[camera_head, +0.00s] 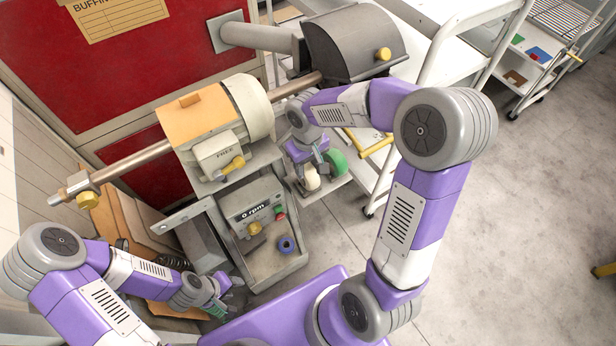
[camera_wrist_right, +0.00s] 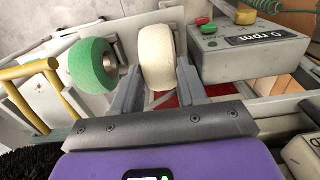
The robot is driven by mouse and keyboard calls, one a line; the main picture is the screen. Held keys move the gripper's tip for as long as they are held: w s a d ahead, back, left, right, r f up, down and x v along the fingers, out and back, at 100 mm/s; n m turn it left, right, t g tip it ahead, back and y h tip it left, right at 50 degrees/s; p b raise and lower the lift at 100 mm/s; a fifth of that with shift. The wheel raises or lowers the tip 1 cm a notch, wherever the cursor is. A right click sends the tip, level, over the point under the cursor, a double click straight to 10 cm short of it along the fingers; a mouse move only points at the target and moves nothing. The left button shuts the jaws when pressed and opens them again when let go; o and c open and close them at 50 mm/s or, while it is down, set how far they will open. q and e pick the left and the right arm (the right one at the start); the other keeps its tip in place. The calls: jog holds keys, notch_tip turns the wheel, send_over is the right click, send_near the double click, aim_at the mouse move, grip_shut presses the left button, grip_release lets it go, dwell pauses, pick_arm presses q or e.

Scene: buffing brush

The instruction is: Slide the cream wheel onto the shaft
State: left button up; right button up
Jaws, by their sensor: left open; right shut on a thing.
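My right gripper also shows in the head view (camera_head: 308,168). The metal shaft (camera_head: 138,160) runs from the lower left through the machine to the dark hood. My left gripper (camera_head: 215,302) is open, low at the left.
A grey control box (camera_head: 250,207) reads 0 rpm; a blue ring (camera_head: 286,244) lies in the tray below. A box marked FREE (camera_head: 218,155) has a yellow lever. A white cart stands to the right.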

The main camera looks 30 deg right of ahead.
jog(key=shift+r+p, duration=1.75)
jog(key=shift+r, duration=0.7)
